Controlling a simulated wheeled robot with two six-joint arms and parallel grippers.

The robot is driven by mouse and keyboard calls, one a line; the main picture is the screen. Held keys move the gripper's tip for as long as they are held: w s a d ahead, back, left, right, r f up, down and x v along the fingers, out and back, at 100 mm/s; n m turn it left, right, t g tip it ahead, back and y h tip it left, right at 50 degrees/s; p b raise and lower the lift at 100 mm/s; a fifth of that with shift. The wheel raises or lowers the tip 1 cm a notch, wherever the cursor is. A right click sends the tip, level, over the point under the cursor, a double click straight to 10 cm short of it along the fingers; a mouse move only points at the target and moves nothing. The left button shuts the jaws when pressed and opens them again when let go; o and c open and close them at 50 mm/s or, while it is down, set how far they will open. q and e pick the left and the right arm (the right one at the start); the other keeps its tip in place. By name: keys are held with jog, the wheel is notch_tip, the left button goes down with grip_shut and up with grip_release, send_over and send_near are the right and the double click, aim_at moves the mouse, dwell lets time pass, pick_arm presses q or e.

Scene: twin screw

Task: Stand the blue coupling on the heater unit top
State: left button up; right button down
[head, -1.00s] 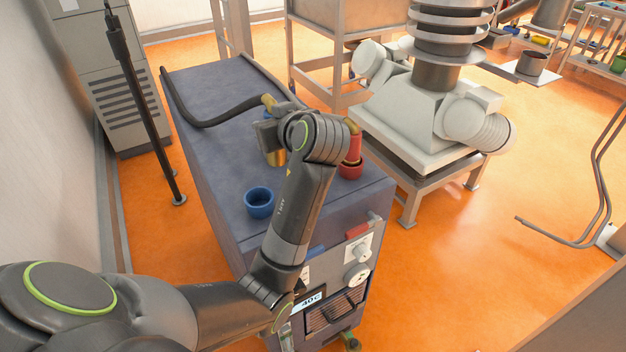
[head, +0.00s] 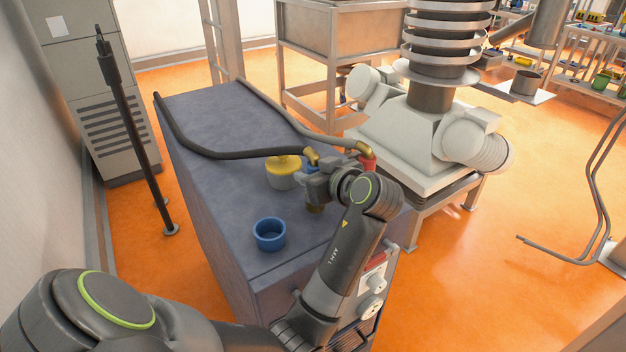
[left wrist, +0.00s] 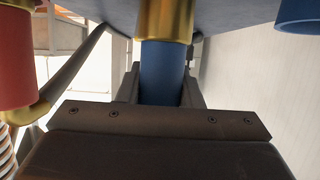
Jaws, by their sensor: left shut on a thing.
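The blue coupling (left wrist: 163,72) is between the jaws of my left gripper (head: 317,186), which is shut on it. Its brass end (head: 316,208) points down, and the coupling looks about upright. The gripper hides most of it in the head view. I cannot tell whether the brass end touches the heater unit top (head: 215,130), the dark blue-grey surface below. A brass elbow (head: 311,155) joins it to a dark hose. My right gripper is not in view.
A blue cup (head: 270,236) stands near the front edge. A pale pot with a yellow top (head: 284,172) stands behind the gripper. The red coupling (head: 368,162) with its brass elbow is close on the right, also in the left wrist view (left wrist: 15,60).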

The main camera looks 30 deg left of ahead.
pick_arm(q)
jog(key=shift+f, duration=1.05)
jog(key=o, duration=0.9)
jog(key=shift+c, duration=0.2)
jog(key=o, duration=0.3)
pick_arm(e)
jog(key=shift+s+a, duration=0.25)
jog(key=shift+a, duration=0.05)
pick_arm(q)
jog(key=shift+r, duration=0.1)
